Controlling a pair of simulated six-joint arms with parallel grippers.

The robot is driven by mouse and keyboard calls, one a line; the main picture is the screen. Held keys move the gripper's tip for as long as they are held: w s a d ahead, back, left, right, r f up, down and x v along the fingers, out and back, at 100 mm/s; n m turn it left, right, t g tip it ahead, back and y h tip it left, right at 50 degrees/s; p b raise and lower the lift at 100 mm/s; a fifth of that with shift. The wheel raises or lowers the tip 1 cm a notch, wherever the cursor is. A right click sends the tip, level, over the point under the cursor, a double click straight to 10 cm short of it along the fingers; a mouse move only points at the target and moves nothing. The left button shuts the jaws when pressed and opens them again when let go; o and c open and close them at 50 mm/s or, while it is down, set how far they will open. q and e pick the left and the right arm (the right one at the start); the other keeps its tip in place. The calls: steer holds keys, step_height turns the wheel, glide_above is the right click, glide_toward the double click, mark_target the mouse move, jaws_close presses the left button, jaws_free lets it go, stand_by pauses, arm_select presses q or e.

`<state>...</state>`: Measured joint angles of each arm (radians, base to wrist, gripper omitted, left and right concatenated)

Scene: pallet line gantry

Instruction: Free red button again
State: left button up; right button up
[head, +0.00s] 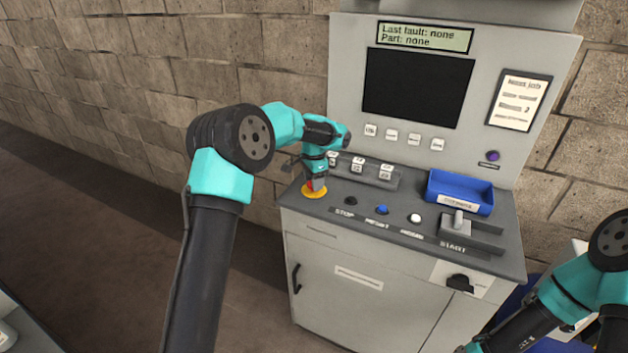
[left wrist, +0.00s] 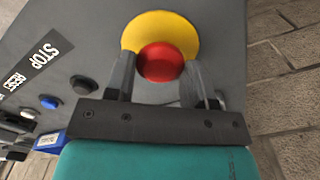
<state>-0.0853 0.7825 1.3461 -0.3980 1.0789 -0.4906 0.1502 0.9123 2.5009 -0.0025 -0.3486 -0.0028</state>
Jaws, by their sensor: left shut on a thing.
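The red button (head: 309,187) sits on a round yellow base (head: 316,195) at the left front of the console top. In the left wrist view the red button (left wrist: 160,62) shows as a round cap in front of the yellow disc (left wrist: 178,24). My left gripper (head: 314,183) points down over it and is shut on the red button, one finger on each side (left wrist: 160,72). The gripper partly hides the button in the head view. I cannot tell whether the button is pressed in or raised. My right arm shows at the lower right, its gripper out of view.
A blue tray (head: 476,188) stands behind. The display (head: 425,37) reads "Last fault: none, Part: none".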

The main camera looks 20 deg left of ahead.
arm_select(q)
steer(key=shift+c, duration=0.5)
steer(key=shift+r, duration=0.65)
steer(key=o, duration=1.3)
steer(key=shift+c, duration=0.2)
steer(key=shift+r, duration=0.1)
step_height(320, 180, up, 17)
